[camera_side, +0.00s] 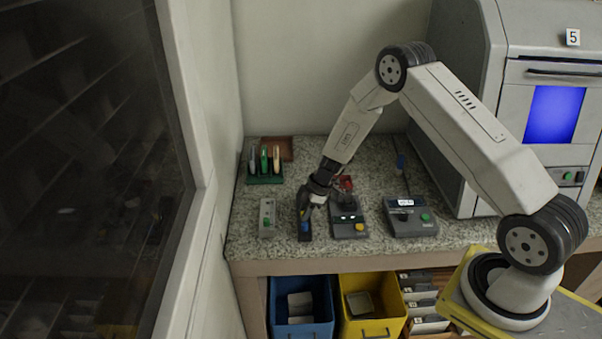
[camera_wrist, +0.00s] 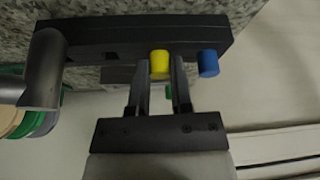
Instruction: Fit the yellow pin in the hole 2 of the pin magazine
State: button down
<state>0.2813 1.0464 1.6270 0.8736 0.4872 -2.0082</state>
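The pin magazine is a long black bar (camera_wrist: 100,38) across the top of the wrist view. In the side view it is a small dark block (camera_side: 305,236) on the counter, under my gripper (camera_side: 306,207). A blue pin (camera_wrist: 208,63) stands at the magazine's right part. The yellow pin (camera_wrist: 159,64) is to its left, between the two fingers of my gripper (camera_wrist: 160,70), which close on its sides. The yellow pin's far end meets the black bar; how deep it sits is hidden. The hole numbers cannot be read.
A green rack (camera_side: 265,180) of handles stands behind. A grey cylinder (camera_wrist: 44,70) shows at the wrist view's left.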

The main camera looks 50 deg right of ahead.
jog(key=shift+r, duration=0.1)
dwell(0.3)
jog(key=shift+r, duration=0.75)
jog(key=s+a+r, duration=0.1)
jog(key=s+r, duration=1)
jog(key=s, duration=0.3)
jog(key=shift+a+r, duration=0.15)
jog(key=shift+a, duration=0.25)
jog(key=shift+w, duration=0.2)
jog(key=w+a+f, duration=0.2)
jog(key=w, duration=0.9)
jog(key=w+a+f, duration=0.2)
jog(key=w, duration=0.9)
jog(key=shift+w, duration=0.35)
